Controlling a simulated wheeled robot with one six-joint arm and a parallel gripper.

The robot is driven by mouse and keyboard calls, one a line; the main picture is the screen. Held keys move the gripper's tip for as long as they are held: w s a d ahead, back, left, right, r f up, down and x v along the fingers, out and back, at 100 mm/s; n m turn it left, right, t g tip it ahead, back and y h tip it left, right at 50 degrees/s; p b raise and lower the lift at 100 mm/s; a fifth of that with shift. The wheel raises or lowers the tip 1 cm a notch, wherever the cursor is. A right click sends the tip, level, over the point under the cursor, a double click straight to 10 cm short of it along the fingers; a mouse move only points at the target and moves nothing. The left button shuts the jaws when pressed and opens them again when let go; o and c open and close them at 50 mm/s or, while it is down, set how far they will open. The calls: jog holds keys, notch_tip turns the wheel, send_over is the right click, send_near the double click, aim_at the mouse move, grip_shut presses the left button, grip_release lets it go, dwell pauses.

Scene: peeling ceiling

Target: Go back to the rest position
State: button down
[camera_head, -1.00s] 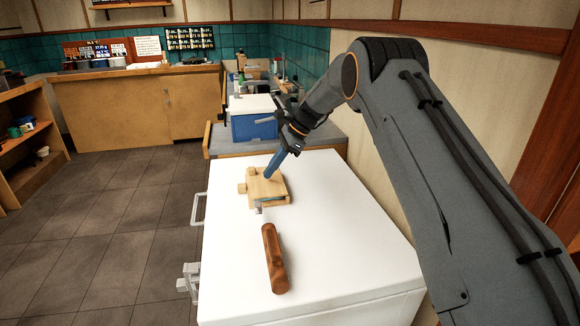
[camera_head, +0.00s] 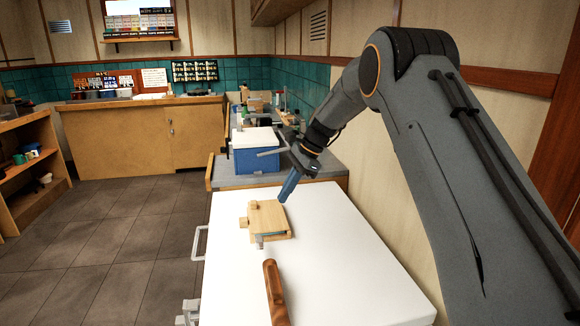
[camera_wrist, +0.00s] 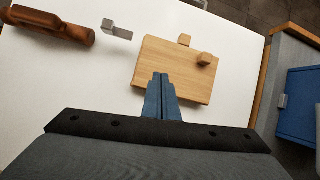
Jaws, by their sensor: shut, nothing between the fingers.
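My gripper (camera_head: 284,197) is shut and empty, with its blue fingers pointing down above the right part of a small wooden board (camera_head: 268,216). In the wrist view, the closed fingertips (camera_wrist: 161,76) overlap the near edge of the board (camera_wrist: 180,68). The board lies on a white top and has two small wooden knobs on it. My fingers appear to be above the board and apart from it.
A blue box with a white lid (camera_head: 255,150) stands behind on the grey counter. A beige wall is at right.

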jog(key=s+d+f+n+h, duration=0.1)
jog(key=s+d+n+h, duration=0.1)
jog(key=s+d+n, duration=0.2)
jog(key=s+d+f+n+t+h, duration=0.1)
jog(key=s+d+n, duration=0.4)
jog(key=s, duration=1.6)
jog(key=s+d+f+n+t+h, duration=0.1)
jog(key=s+d+n, duration=0.4)
jog(key=s+d, duration=0.6)
jog(key=shift+s+d+h, duration=0.4)
jog(key=shift+s+h, duration=0.35)
jog(key=shift+h, duration=0.05)
